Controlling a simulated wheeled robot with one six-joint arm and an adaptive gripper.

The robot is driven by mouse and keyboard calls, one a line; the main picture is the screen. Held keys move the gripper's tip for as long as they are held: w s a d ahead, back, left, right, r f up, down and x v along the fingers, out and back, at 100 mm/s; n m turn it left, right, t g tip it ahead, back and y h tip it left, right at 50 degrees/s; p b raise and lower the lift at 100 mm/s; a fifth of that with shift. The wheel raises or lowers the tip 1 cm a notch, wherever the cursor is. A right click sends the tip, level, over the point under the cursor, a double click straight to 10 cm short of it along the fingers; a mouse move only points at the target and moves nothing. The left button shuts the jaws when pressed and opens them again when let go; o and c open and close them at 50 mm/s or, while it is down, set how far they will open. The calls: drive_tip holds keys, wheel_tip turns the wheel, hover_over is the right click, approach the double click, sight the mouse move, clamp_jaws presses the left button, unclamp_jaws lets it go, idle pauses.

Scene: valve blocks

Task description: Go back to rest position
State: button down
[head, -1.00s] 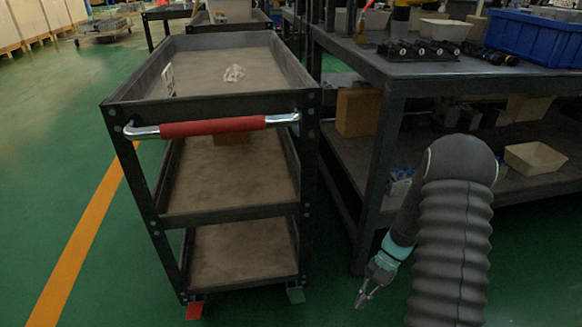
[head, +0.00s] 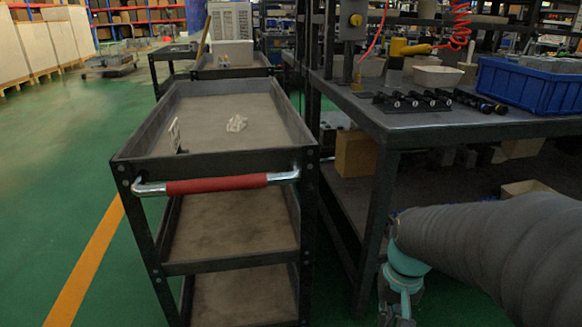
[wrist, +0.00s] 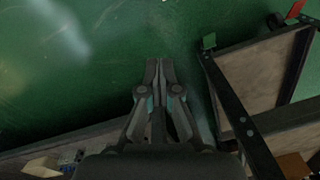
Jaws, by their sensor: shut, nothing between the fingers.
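My gripper shows in the wrist view (wrist: 158,68), with its fingertips together and nothing between them. It points down over the bare green floor. In the head view, my arm comes in from the right and its teal wrist hangs beside the workbench's front leg. The fingertips are cut off by the bottom edge of that view.
The workbench (head: 440,121) at right bears black valve parts (head: 412,101) and a blue crate (head: 530,86). Green floor is clear at left.

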drive_tip(key=s+a+r+n+t+p, duration=0.1)
drive_tip(key=s+r+t, duration=0.1)
drive_tip(key=r, duration=0.5)
drive_tip(key=s+a+r+n+t+p, duration=0.1)
drive_tip(key=s+a+r+t+p, duration=0.1)
drive_tip(key=s+r, duration=0.3)
wheel_tip(320, 180, up, 3)
drive_tip(key=shift+r+t+h+p, duration=0.15)
drive_tip(key=shift+t+h+p, duration=0.15)
drive_tip(key=shift+t, duration=0.4)
